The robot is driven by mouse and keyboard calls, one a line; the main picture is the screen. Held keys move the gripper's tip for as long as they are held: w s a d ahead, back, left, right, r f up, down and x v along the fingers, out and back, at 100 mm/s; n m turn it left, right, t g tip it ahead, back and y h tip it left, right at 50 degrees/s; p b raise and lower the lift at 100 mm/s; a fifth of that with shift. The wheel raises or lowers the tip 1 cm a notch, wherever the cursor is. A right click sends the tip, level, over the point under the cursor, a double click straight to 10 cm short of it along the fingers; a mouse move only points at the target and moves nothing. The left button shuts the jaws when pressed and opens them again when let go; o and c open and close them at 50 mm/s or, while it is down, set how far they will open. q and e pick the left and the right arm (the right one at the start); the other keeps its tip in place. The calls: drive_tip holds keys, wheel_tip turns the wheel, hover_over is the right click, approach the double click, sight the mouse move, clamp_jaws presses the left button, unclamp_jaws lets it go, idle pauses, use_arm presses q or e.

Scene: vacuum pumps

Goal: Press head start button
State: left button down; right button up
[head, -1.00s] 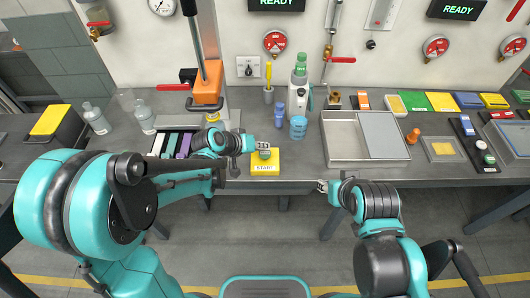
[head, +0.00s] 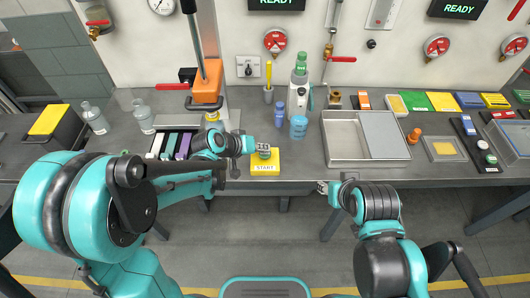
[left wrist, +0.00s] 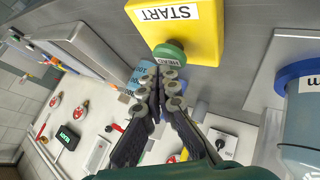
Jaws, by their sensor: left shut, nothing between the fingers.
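The yellow START box (head: 265,168) sits near the front edge of the bench in the head view. Its round green button, marked HEAD, shows in the left wrist view (left wrist: 170,54), standing out from the yellow box (left wrist: 192,25). My left gripper (head: 263,148) is shut and empty, with its fingertips right at the button. In the left wrist view the fingertips (left wrist: 161,77) overlap the button's edge; I cannot tell whether they touch it. My right gripper (head: 322,187) hangs at the bench's front edge, apart from the box; its jaws are too small to judge.
A metal tray (head: 340,153) lies to the right.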

sight(263, 154)
use_arm(q)
drive_tip(key=shift+f+b, duration=0.55)
drive_tip(key=shift+f, duration=0.1)
idle(0.3)
drive_tip(key=shift+r, duration=0.15)
drive_tip(key=shift+r+p, duration=0.8)
drive_tip(key=shift+r, duration=0.1)
wheel_tip(263, 154, up, 5)
drive_tip(key=p, duration=0.4)
drive_tip(key=shift+r, duration=0.1)
idle(0.7)
drive_tip(key=s+a+f+t+y+b, duration=0.1)
drive_tip(key=s+a+y+b, duration=0.5)
drive_tip(key=s+a, duration=1.1)
drive_tip(key=shift+s+n+y+b, duration=0.3)
drive_tip(key=shift+s+y+b, duration=0.1)
drive_tip(key=shift+s+b, duration=0.4)
